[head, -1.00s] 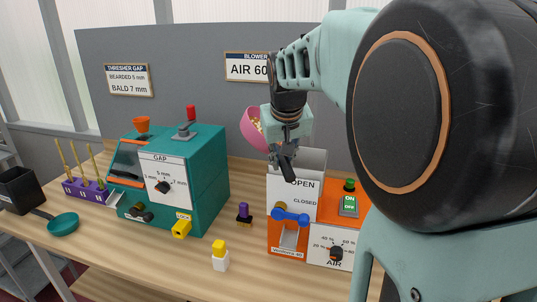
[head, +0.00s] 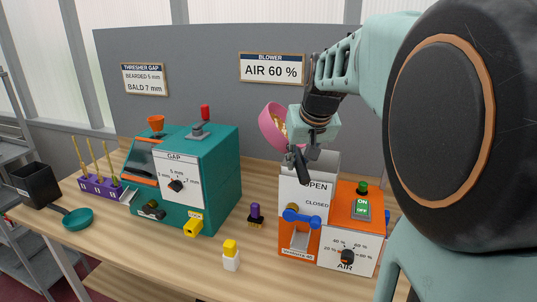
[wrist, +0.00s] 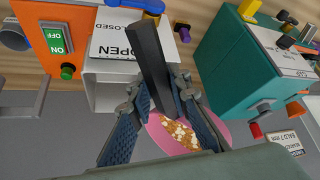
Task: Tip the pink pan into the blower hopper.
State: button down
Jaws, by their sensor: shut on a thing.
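The pink pan (head: 270,125) is in the air in the head view, tilted steeply with yellow-brown grain showing inside. Its dark handle (wrist: 150,60) runs between the fingers in the wrist view. My gripper (head: 301,155) is shut on this handle. The pan bowl also shows in the wrist view (wrist: 163,144), with grain and pale bits in it. The white blower hopper (head: 328,163) stands open on top of the orange blower, just below and right of the pan. It shows beside the fingers in the wrist view (wrist: 104,91). My gripper partly hides the hopper mouth.
The orange blower (head: 344,209) has a green ON/OFF switch (head: 362,208) and an AIR dial (head: 347,256). The teal thresher (head: 215,185) stands left of it. A purple-topped brush (head: 255,212) and a yellow-capped bottle (head: 231,256) stand between. A grey panel (head: 200,60) rises behind.

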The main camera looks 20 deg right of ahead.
jog(key=shift+r+y, duration=0.1)
jog(key=shift+y, duration=0.3)
jog(key=shift+d+t+b, duration=0.1)
jog(key=shift+t+b, duration=0.2)
jog(key=shift+b, duration=0.1)
jog(key=shift+y, duration=0.3)
jog(key=shift+f+m+t+y+b, duration=0.55)
jog(key=shift+f+y+b, duration=0.2)
jog(key=shift+b, duration=1.6)
jog(key=shift+b, duration=0.4)
jog(key=shift+s+d, duration=0.1)
jog(key=shift+t+y+b, duration=0.55)
jog(key=shift+b, duration=1.05)
